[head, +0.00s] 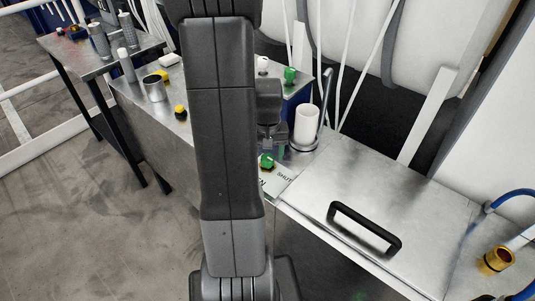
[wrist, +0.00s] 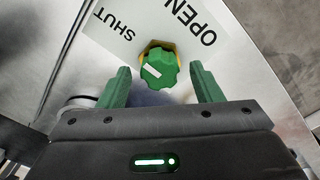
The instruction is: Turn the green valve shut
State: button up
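The green valve is a ribbed knob (wrist: 160,68) with a short white mark, on a brass-coloured base over a white plate (wrist: 113,17). The plate reads SHUT at left and OPEN at right, upside down in the wrist view. My gripper (wrist: 161,85) is open, its green fingers on either side of the knob's near side, with gaps visible between them and the knob. In the head view the green valve (head: 266,161) shows beside my arm, above the SHUT lettering. My arm hides part of the plate there, and the fingers are not clear.
A white cylinder (head: 306,125) stands on a round base close behind the valve. A metal lid with a black handle (head: 365,228) lies to the right. Another green knob (head: 290,75) stands farther back. A metal cup (head: 154,88) and a yellow-black knob (head: 181,112) are left of my arm.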

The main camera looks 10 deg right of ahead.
aim_at(267, 157)
jog(key=shift+r, duration=0.1)
notch_tip(267, 157, up, 14)
jog(key=shift+f, duration=0.2)
dwell(0.3)
jog(key=shift+f, duration=0.15)
dwell(0.3)
notch_tip(267, 157, down, 14)
jog(key=shift+r, duration=0.2)
jog(key=shift+r, duration=0.15)
dwell(0.5)
